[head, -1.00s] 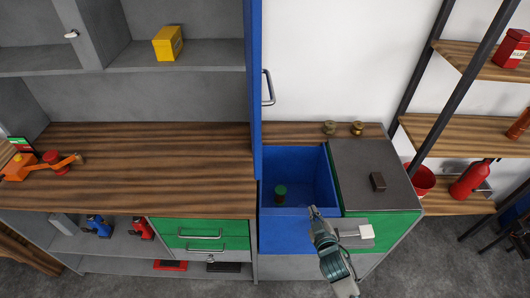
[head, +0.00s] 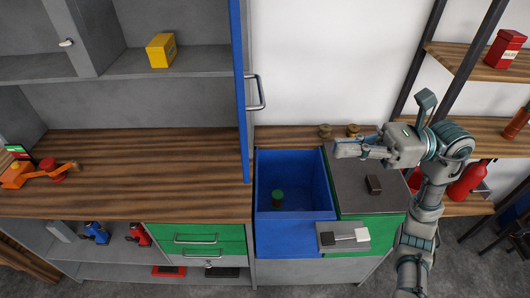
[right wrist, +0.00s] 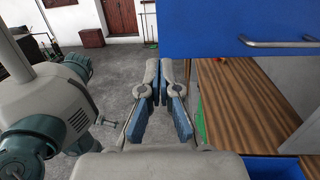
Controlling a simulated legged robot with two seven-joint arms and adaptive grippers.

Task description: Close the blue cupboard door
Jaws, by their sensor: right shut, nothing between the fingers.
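The blue cupboard door (head: 241,95) stands open in the head view, seen almost edge-on, jutting out from the right side of the grey upper cupboard (head: 175,100). Its metal handle (head: 257,95) faces right. In the right wrist view the blue door (right wrist: 225,25) fills the upper right, with its handle (right wrist: 282,43) lying across it. My right gripper (head: 338,150) is shut and empty above the dark cabinet top, right of the door and apart from it. Its fingers (right wrist: 165,75) also show in the right wrist view. My left gripper is not in view.
An open blue drawer (head: 290,242) holds a dark green-topped item (head: 278,199). A dark block (head: 374,184) lies on the cabinet top and two brass pieces (head: 339,130) stand behind. A yellow box (head: 163,50) sits inside the cupboard. A wooden shelf rack (head: 470,125) stands right.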

